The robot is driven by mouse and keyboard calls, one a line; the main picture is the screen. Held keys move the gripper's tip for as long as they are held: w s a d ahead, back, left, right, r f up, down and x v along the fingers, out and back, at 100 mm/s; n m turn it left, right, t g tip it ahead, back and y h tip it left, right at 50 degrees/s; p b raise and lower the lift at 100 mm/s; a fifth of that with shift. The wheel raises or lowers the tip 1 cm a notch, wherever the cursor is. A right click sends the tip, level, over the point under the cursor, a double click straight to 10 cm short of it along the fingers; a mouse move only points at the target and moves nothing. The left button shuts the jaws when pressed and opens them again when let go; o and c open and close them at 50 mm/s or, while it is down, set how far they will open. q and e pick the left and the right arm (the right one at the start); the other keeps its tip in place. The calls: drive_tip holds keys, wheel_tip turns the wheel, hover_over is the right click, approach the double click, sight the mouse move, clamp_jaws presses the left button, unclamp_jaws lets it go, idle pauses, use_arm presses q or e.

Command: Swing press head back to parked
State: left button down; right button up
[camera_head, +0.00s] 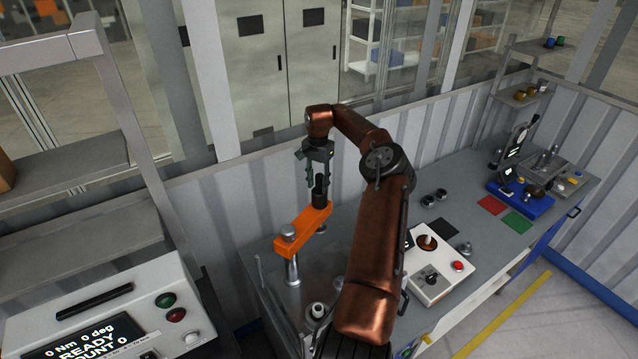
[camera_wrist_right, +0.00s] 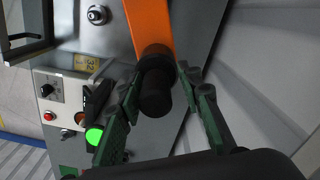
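The press head is an orange swing arm (camera_head: 303,232) on a metal post (camera_head: 292,268) at the bench's left end. A black upright handle (camera_head: 320,188) stands at its far end. In the right wrist view the orange arm (camera_wrist_right: 153,25) runs up from the black handle (camera_wrist_right: 154,92). My right gripper (camera_head: 318,176) points down at the handle from above. Its green fingers stand apart on either side of the handle in the right wrist view, with a gap visible on the right; contact on the left is unclear. My left gripper is not in view.
A control box with a joystick and red button (camera_head: 457,265) sits on the bench right of my arm. A blue-based fixture (camera_head: 522,200) stands farther right. A display unit (camera_head: 100,320) reading READY is at lower left. A corrugated wall (camera_head: 250,200) backs the bench.

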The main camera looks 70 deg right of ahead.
drive_tip(key=shift+o, duration=0.4)
drive_tip(key=shift+s, duration=0.2)
drive_tip(key=shift+d, duration=0.1)
wheel_tip(320, 180, up, 10)
drive_tip(key=shift+w+r, duration=0.1)
drive_tip(key=shift+r, duration=0.95)
